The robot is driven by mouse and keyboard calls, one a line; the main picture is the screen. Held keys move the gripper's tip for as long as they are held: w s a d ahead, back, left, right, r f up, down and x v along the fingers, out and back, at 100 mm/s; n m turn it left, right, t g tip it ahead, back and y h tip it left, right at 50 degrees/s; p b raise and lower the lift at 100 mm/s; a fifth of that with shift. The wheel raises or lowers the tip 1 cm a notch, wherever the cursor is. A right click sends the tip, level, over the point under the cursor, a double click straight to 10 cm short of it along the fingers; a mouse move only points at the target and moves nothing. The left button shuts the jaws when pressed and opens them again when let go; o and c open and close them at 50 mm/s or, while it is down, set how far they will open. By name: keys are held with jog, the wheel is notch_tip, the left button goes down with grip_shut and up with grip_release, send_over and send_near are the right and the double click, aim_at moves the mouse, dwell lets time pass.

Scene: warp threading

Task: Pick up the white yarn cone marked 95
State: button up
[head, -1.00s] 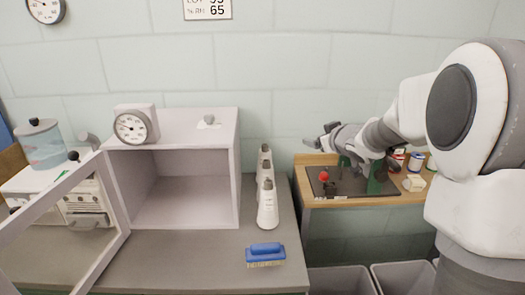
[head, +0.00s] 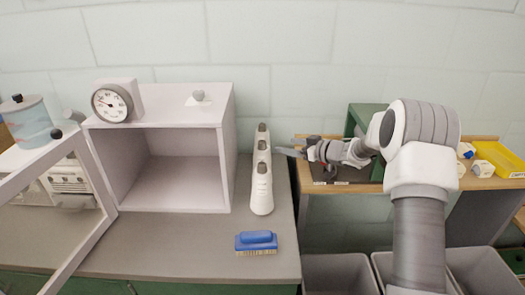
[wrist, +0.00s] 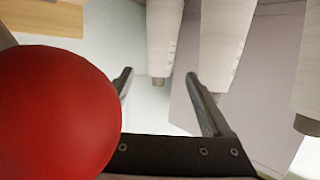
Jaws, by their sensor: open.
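Three white yarn cones with grey tips stand upright in a row at the counter's right side: a front cone (head: 261,192), a middle cone (head: 262,158) and a back cone (head: 262,137). I cannot read a 95 on any of them. My gripper (head: 288,152) is open and empty, just right of the row and pointing left. In the wrist view my gripper (wrist: 158,82) shows its two fingers spread. The cones appear tip down there: one cone (wrist: 164,35) lines up with the gap, another (wrist: 226,42) is to the right, and a third (wrist: 310,110) is at the right edge.
A red ball (wrist: 55,112) fills the wrist view's left side. An open white cabinet (head: 228,150) with a gauge (head: 112,103) on top stands left of the cones. A blue brush (head: 256,241) lies in front. A wooden side table (head: 310,187) is under my arm.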

aim_at(267, 141)
jog(key=x, duration=1.1)
jog(key=shift+b, duration=0.45)
jog(key=shift+s+r, duration=0.1)
jog(key=shift+r, duration=0.05)
grip_shut()
